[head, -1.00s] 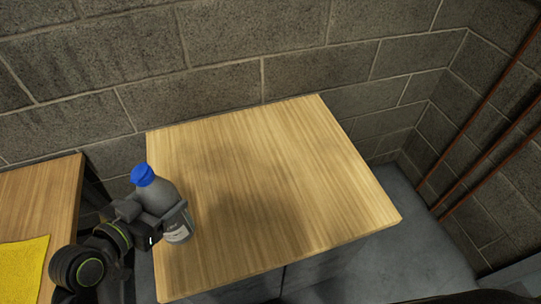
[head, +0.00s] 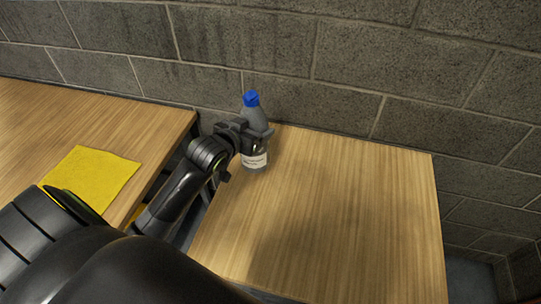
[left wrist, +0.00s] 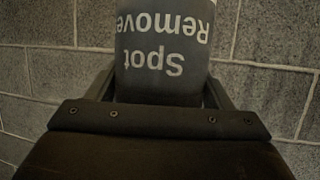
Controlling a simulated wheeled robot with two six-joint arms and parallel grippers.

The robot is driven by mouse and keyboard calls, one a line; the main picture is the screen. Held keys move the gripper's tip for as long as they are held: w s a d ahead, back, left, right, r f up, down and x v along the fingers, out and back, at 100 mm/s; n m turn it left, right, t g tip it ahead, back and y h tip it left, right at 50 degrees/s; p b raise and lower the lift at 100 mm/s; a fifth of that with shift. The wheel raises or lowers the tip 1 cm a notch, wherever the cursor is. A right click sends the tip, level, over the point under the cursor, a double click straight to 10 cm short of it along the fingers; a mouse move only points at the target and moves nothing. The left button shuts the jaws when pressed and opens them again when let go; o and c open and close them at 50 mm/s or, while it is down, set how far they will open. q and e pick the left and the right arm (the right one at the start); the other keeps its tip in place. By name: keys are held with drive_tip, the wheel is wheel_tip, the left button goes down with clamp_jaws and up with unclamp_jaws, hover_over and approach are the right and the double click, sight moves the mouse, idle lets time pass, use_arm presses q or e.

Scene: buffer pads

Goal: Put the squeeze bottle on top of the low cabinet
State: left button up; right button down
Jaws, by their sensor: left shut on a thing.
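The squeeze bottle (head: 254,158) is grey with a blue cap and a pale label. It is upright at the back left of the low cabinet's wooden top (head: 350,215). I cannot tell whether its base touches the top. My left gripper (head: 254,134) is shut around the bottle's middle. In the left wrist view the bottle (left wrist: 163,45) fills the space between the fingers, its "Spot Remove" lettering upside down. My right gripper is not in view.
A wooden table (head: 70,115) with a yellow cloth (head: 93,177) stands to the left, with a gap between it and the cabinet. A block wall (head: 330,60) runs behind both. The middle and right of the cabinet top are clear.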

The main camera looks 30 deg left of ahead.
use_arm(q)
drive_tip(key=shift+f, duration=3.85)
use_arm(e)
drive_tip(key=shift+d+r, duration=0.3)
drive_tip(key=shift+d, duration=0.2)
use_arm(q)
drive_tip(key=o, duration=1)
drive_tip(key=shift+f, duration=0.2)
drive_tip(key=shift+c, duration=0.2)
drive_tip(key=o, duration=0.4)
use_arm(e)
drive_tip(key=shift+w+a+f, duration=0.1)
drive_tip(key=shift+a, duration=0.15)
